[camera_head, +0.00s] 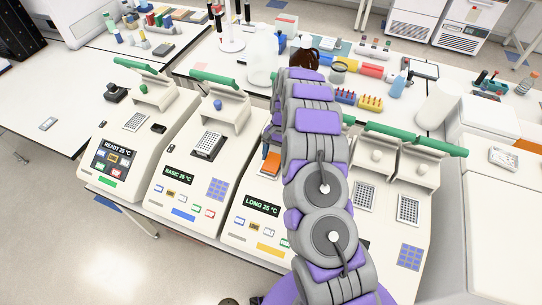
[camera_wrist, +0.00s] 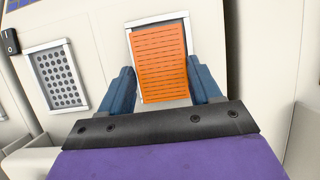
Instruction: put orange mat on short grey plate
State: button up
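The orange mat (camera_wrist: 160,62) lies flat against a white-framed block in the wrist view, largely covering it; a grey strip shows below. In the head view the mat (camera_head: 270,163) shows beside my arm, on the LONG machine. My gripper (camera_wrist: 161,72) has one blue finger on each side of the mat, close to its edges; I cannot tell whether they press on it. Grey perforated plates sit on the machines: on READY (camera_head: 135,121), a raised one on BASIC (camera_head: 208,146), and two at right (camera_head: 364,196) (camera_head: 408,209). A perforated plate (camera_wrist: 58,76) also shows left in the wrist view.
Open lids with green handles, such as one on BASIC (camera_head: 214,80), stand behind the plates. My arm hides part of the LONG machine.

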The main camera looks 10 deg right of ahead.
jog(key=shift+o, duration=0.8)
jog(key=shift+d, duration=0.3)
jog(key=shift+o, duration=0.7)
jog(key=shift+s, duration=0.1)
jog(key=shift+o, duration=0.3)
jog(key=shift+w+a, duration=0.2)
jog(key=shift+a, duration=0.5)
jog(key=shift+w+a+r, duration=0.1)
jog(key=shift+a+r, duration=0.1)
jog(key=shift+r, duration=0.25)
jog(key=d+p+v, duration=0.1)
jog(key=p+v, duration=0.1)
jog(key=v, duration=0.9)
notch_tip(320, 180, up, 10)
jog(key=n, duration=0.2)
send_over(273, 165)
jog(key=s+a+r+n, duration=0.2)
jog(key=s+a+r, duration=0.1)
jog(key=s+r, duration=0.65)
jog(key=s+d+n+t+h, duration=0.2)
jog(key=s+d, duration=0.1)
jog(key=s, duration=2.6)
jog(key=shift+d+n+h, duration=0.2)
jog(key=shift+n+h, duration=0.1)
jog(key=shift+n, duration=0.1)
